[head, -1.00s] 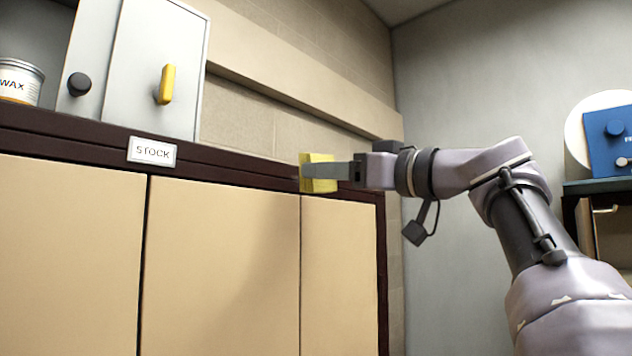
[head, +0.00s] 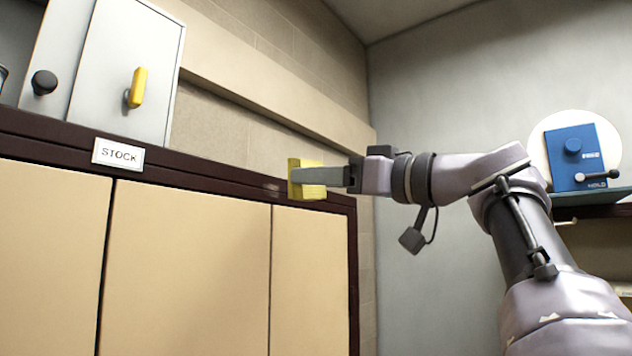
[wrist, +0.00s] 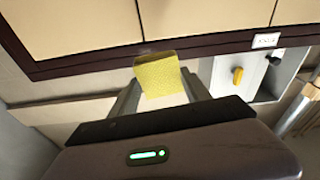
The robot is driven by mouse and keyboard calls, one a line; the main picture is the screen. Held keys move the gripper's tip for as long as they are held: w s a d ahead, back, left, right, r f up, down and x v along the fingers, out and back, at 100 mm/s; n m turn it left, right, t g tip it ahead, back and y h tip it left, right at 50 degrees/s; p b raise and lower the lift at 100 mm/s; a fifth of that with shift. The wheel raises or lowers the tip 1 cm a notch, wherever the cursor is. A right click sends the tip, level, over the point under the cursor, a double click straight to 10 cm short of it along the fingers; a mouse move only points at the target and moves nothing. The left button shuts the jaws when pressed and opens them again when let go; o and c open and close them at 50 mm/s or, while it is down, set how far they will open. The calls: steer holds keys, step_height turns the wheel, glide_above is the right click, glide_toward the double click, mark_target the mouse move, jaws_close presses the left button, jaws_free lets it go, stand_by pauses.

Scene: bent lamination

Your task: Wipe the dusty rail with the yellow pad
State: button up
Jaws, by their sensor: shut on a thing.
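My gripper (head: 308,178) is shut on the yellow pad (head: 294,190) in the head view. The pad is at the dark brown rail (head: 215,176) along the top of the cabinet, near its right end. It appears to touch the rail's front face. A pale dusty patch (head: 271,187) shows on the rail just left of the pad. In the wrist view the yellow pad (wrist: 160,76) sits between my two fingers, with its upper edge close to the dark rail (wrist: 90,63).
A white STOCK label (head: 118,154) is on the rail at left. Above it stands a grey cabinet box (head: 108,75) with a yellow handle (head: 138,88) and a black knob (head: 44,82). A blue device (head: 580,158) stands on a shelf at far right. The wall above the rail is bare.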

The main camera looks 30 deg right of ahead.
steer(key=f+p+x, duration=0.1)
steer(key=x, duration=0.5)
steer(key=shift+w, duration=0.4)
steer(key=shift+p+x, duration=0.3)
steer(key=shift+x, duration=0.7)
stand_by(0.4)
steer(key=d+p, duration=0.1)
steer(key=w+d, duration=0.1)
steer(key=d, duration=0.1)
steer(key=shift+w+d+r+p, duration=0.1)
steer(key=shift+d+p, duration=0.15)
steer(key=shift+p, duration=0.15)
steer(key=shift+w+d, duration=0.1)
steer(key=shift+d, duration=0.1)
steer(key=shift+s+a+f+b, duration=0.15)
steer(key=shift+s+a+b, duration=0.15)
steer(key=shift+a+b, duration=0.45)
steer(key=shift+s+a+f+b, duration=0.1)
steer(key=shift+s+a+b, duration=0.25)
steer(key=shift+a, duration=0.65)
steer(key=shift+a+r, duration=0.15)
steer(key=shift+a, duration=0.2)
